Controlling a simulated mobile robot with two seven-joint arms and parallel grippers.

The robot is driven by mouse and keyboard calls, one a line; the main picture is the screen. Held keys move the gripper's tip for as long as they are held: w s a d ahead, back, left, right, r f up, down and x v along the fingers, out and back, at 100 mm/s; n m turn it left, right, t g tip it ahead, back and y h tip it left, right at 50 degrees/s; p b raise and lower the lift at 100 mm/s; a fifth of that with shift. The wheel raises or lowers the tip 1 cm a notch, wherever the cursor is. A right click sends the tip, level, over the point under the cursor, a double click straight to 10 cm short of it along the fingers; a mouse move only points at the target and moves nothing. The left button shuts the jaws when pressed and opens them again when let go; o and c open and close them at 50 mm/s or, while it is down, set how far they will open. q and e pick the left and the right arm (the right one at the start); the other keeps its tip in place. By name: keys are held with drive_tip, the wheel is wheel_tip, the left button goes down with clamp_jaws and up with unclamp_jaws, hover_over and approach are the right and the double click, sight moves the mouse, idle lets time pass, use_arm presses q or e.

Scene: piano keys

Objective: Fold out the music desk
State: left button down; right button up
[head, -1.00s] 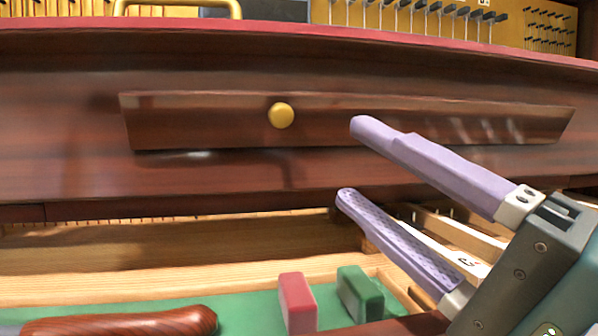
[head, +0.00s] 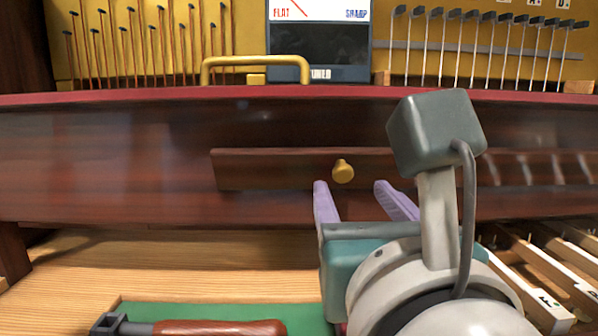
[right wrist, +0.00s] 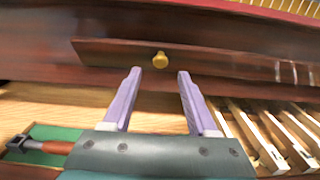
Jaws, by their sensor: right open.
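The music desk (head: 270,172) is a long dark reddish wood panel lying against the piano's dark front board. A round brass knob (head: 343,171) sits on it. In the right wrist view the desk (right wrist: 110,52) and its knob (right wrist: 160,60) show just beyond the fingertips. My right gripper (head: 350,188) is open, with its two purple fingers pointing at the panel. In the right wrist view the right gripper (right wrist: 158,75) has the knob ahead, roughly centred between the fingers, with nothing between them. My left gripper is out of view.
Loose wooden piano keys (head: 545,270) lie at the right. A green tray (head: 220,312) with a wooden-handled tool (head: 215,327) is at the bottom. A brass handle (head: 255,64), a tuner (head: 320,45) and upright pins (head: 480,45) stand above the board.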

sight(344, 176)
drive_tip(key=w+b, duration=0.1)
drive_tip(key=w, duration=0.4)
drive_tip(key=shift+w, duration=0.3)
clamp_jaws()
